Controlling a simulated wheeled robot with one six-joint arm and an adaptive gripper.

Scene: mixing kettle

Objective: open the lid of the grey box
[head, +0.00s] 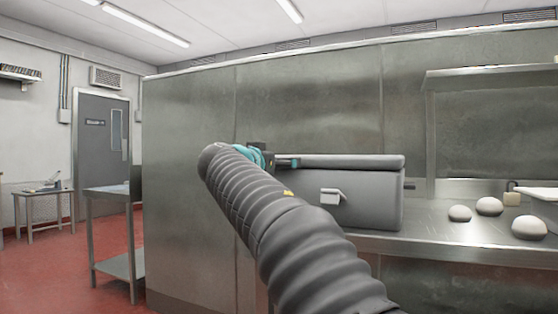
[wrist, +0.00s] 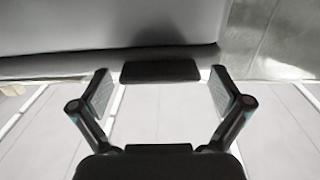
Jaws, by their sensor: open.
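The grey box (head: 370,203) stands on the steel counter, with a small white latch (head: 332,196) on its front. Its lid (head: 350,161) lies flat along the top and looks closed. My gripper (head: 290,162) is at the box's upper left edge, level with the lid; my arm hides the box's lower left. In the wrist view my gripper (wrist: 160,85) has its fingers spread, with nothing held between them. A smooth grey surface of the box (wrist: 110,25) fills the upper part of that view, close beyond the fingertips. I cannot tell whether they touch it.
Several pale round lumps (head: 489,206) lie on the steel counter (head: 450,235) right of the box. A steel shelf (head: 490,75) hangs above them. A tall steel panel (head: 190,180) stands left of and behind the box. A steel side table (head: 112,191) and open red floor are farther left.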

